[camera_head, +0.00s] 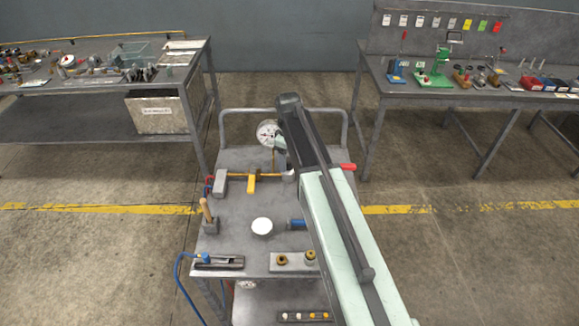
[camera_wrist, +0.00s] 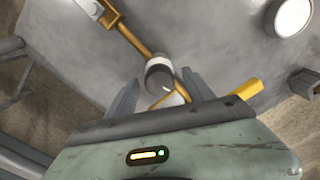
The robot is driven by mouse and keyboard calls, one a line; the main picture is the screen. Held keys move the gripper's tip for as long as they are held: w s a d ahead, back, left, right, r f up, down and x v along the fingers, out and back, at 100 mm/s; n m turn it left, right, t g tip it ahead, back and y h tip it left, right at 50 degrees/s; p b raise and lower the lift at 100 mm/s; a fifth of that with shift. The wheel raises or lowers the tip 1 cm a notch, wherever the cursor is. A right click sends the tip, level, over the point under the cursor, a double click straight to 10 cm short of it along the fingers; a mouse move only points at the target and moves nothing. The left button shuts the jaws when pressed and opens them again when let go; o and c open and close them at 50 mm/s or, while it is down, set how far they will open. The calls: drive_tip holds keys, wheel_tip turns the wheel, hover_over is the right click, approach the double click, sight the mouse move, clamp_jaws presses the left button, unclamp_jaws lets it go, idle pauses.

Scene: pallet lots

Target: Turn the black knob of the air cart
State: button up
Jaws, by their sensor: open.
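The air cart (camera_head: 237,240) stands in the middle of the head view, with a brass-coloured pipe across its top. In the wrist view, a dark, rounded knob (camera_wrist: 157,72) with a pale collar sits at the end of the pipe (camera_wrist: 131,36). My gripper (camera_wrist: 160,80) is open, with one finger on each side of the knob. I cannot tell whether either finger touches it. In the head view my arm hides the knob, and a pale collar (camera_head: 288,176) shows beside the arm.
The cart top also holds a pressure gauge (camera_head: 267,132), a yellow handle (camera_head: 251,184), a white round disc (camera_head: 262,226) and a wooden-handled hammer (camera_head: 208,216). A red handle (camera_head: 348,167) sticks out to the right. Cluttered benches stand at the left (camera_head: 60,88) and right (camera_head: 440,95).

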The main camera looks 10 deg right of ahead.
clamp_jaws()
drive_tip(key=m, duration=0.5)
drive_tip(key=shift+m, duration=0.3)
drive_tip(key=shift+s, duration=0.1)
unclamp_jaws()
